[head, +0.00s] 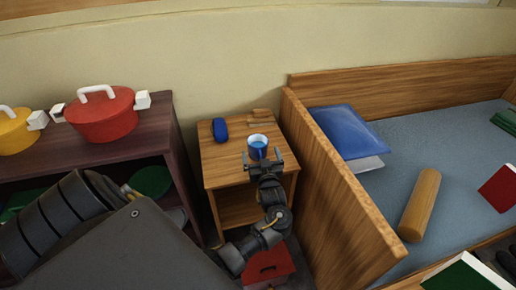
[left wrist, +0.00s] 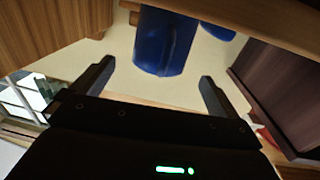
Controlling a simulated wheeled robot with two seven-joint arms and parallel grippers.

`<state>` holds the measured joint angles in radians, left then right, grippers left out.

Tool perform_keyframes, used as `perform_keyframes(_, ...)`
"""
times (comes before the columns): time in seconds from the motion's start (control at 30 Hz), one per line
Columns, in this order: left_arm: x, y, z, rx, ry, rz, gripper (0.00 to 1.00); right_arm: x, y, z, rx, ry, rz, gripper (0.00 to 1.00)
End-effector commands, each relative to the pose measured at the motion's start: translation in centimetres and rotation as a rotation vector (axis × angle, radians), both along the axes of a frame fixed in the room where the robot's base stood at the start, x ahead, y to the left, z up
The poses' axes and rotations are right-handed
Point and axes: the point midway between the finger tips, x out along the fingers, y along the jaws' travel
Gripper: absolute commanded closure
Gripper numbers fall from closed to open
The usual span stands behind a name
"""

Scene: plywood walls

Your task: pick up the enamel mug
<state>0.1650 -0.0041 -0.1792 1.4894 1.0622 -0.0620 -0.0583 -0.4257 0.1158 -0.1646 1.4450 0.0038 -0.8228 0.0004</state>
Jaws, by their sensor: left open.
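The enamel mug (head: 257,142) is blue with a white rim and stands upright on the small wooden nightstand (head: 222,172). My left gripper (head: 263,158) is open at the near side of the mug, with nothing held. In the left wrist view the blue mug (left wrist: 165,42) hangs into the picture from the top, just beyond and between the two spread fingertips (left wrist: 157,70). The mug's handle cannot be told clearly. My right gripper does not show.
A blue case (head: 219,130) and a wooden item (head: 260,116) lie on the nightstand. The bed's wooden side panel (head: 335,190) rises close on the right. A dark shelf with a red pot (head: 102,118) stands on the left. A red box (head: 268,264) sits below.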

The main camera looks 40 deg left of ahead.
Motion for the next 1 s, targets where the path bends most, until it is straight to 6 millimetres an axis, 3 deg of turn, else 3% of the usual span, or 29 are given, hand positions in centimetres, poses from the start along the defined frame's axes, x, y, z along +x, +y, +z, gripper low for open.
perform_keyframes(0.4, 3.0, 3.5, 0.0, 0.003, 0.001, -0.001, 0.01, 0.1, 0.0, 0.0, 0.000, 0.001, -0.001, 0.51)
perform_keyframes(0.7, 3.3, 3.9, 0.0, -0.001, 0.001, -0.001, 0.01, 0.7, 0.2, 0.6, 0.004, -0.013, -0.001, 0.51)
perform_keyframes(1.0, 3.3, 3.9, 0.0, -0.001, 0.001, -0.001, 0.39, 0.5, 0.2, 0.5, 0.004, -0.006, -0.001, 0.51)
